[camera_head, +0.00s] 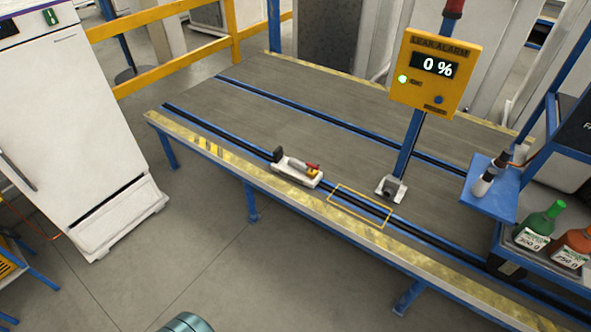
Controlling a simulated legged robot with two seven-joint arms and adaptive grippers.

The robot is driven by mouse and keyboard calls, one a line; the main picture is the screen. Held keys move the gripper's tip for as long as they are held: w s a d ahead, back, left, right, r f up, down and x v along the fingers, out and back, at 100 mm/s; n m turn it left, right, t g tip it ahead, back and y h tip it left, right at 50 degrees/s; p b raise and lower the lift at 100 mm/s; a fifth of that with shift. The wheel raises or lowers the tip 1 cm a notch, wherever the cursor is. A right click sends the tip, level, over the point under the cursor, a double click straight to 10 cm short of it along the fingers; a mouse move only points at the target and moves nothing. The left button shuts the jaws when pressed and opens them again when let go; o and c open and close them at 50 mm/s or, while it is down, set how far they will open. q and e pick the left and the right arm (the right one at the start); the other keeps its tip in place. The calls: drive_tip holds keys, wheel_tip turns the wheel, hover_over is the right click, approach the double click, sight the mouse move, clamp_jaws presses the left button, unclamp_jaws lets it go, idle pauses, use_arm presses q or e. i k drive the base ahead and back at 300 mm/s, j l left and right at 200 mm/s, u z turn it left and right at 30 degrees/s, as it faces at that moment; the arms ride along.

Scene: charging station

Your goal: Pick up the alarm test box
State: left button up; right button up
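A yellow box (436,72) labelled "LEAK ALARM" is mounted on a blue post above the workbench. Its display reads "0 %", and a green light glows at its lower left. It is the only thing in view marked as an alarm; no label reads "alarm test box". A small pale device (297,171) with a red and yellow part and a black end block lies near the bench's front edge. Neither of my grippers is in view.
The long workbench (300,110) has blue rails and a yellow-striped front edge. A yellow outline (359,206) marks a spot on it. Green (541,222) and orange (572,247) bottles stand at right. A white cabinet (75,120) stands at left; the floor between is clear.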

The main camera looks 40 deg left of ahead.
sight(291, 168)
drive_tip(key=i+j, duration=0.25)
drive_tip(key=j, duration=0.15)
drive_tip(key=i+j, duration=0.2)
drive_tip(key=j, duration=0.2)
drive_tip(key=i+j, duration=0.25)
drive_tip(key=j, duration=0.15)
drive_tip(key=i+j, duration=0.2)
drive_tip(key=j, duration=0.2)
drive_tip(key=i+j, duration=0.25)
drive_tip(key=j, duration=0.15)
